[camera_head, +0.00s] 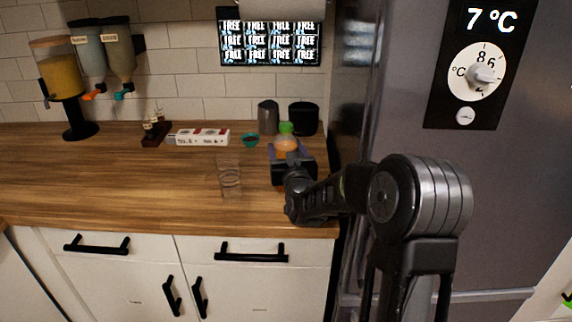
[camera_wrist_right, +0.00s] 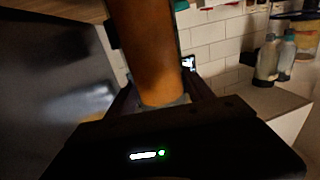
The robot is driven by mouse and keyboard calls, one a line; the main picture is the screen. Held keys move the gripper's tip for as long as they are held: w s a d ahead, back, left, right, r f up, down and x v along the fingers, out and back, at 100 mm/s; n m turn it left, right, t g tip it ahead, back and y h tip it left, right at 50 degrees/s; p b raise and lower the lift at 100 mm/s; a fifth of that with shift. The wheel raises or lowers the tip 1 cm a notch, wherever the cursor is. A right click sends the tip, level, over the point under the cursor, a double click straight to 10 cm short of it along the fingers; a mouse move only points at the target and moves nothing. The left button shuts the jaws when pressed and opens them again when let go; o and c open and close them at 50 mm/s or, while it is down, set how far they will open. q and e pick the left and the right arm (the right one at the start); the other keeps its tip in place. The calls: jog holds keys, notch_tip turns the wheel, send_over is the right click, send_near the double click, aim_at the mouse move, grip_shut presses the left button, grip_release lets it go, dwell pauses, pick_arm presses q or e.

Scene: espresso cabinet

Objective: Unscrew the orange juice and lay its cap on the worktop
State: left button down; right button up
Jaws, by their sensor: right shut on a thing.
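The orange juice bottle (camera_head: 286,143) stands near the right end of the wooden worktop (camera_head: 120,185), with its green cap (camera_head: 285,128) on top. My right gripper (camera_head: 288,155) is shut on the bottle's body, below the cap, and hides its lower part. In the right wrist view the orange bottle (camera_wrist_right: 148,50) fills the space between the fingers; its cap is not visible there. My left gripper is in neither view.
A clear glass (camera_head: 230,178) stands left of my right gripper. A teal bowl (camera_head: 250,140), a grey pitcher (camera_head: 268,117) and a black canister (camera_head: 303,118) stand behind. The fridge (camera_head: 450,190) bounds the right side. The worktop's left front is clear.

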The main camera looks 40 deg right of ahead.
aim_at(286, 124)
grip_shut()
jog(key=shift+r, duration=0.1)
notch_tip(286, 124, up, 10)
dwell(0.4)
dwell(0.3)
jog(key=o, duration=1.2)
grip_release()
jog(key=shift+c, duration=0.2)
grip_shut()
